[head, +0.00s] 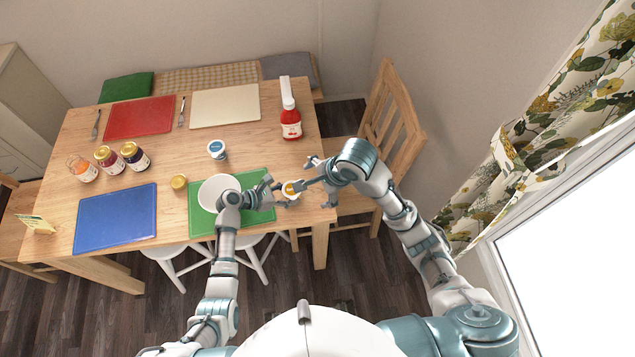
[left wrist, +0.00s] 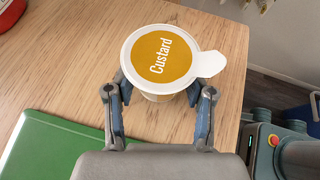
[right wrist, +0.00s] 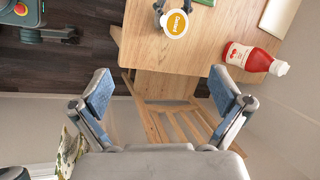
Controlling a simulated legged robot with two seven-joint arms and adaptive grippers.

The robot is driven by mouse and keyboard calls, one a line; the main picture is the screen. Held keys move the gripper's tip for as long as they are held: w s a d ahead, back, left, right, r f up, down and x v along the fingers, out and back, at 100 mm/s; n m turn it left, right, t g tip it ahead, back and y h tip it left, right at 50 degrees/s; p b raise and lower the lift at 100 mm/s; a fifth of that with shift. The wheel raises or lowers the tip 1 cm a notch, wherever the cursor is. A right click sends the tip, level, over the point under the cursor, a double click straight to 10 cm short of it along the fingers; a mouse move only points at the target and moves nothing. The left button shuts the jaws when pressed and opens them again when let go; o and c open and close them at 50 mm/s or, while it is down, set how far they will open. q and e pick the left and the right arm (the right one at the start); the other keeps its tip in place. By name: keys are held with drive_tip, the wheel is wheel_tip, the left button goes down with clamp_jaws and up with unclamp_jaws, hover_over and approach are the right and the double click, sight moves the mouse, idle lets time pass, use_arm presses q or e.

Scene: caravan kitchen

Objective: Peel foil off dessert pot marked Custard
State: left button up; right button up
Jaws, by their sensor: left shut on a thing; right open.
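The custard pot (head: 292,188) is a white cup with its foil lid on. In the left wrist view the lid (left wrist: 162,58) is white with a yellow disc reading "Custard", and its pull tab (left wrist: 209,64) sticks out to the right. My left gripper (head: 280,190) is shut on the cup's sides, below the rim. The pot is near the table's right front corner. My right gripper (head: 316,176) is open and empty, just right of the pot. In the right wrist view the pot (right wrist: 175,23) shows beyond the open fingers (right wrist: 161,92).
A white bowl (head: 214,188) sits on the green mat (head: 203,220), left of the pot. A blue-topped pot (head: 217,149), several jars (head: 133,155) and a ketchup bottle (head: 290,118) stand farther off. A wooden chair (head: 397,110) is at the table's right end.

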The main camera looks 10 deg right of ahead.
drive_tip(key=shift+a+f, duration=0.1)
drive_tip(key=shift+a, duration=0.05)
drive_tip(key=c, duration=0.5)
drive_tip(key=shift+m+t, duration=0.5)
drive_tip(key=shift+t, duration=0.2)
drive_tip(key=a+f, duration=0.1)
drive_tip(key=f, duration=0.2)
drive_tip(key=a+f, duration=0.1)
drive_tip(key=shift+a+f, duration=0.3)
drive_tip(key=shift+f, duration=0.1)
drive_tip(key=c, duration=1)
drive_tip(key=a+f+t+h, duration=0.1)
drive_tip(key=s+a+f+m+t, duration=0.1)
drive_tip(key=f+t, duration=0.1)
drive_tip(key=s+f+t+h, duration=0.1)
drive_tip(key=f, duration=0.1)
drive_tip(key=shift+s+a+m+h, duration=0.25)
drive_tip(key=shift+a+m+h, duration=0.05)
drive_tip(key=shift+a, duration=0.1)
drive_tip(key=shift+x, duration=5.05)
drive_tip(key=shift+w+r, duration=0.1)
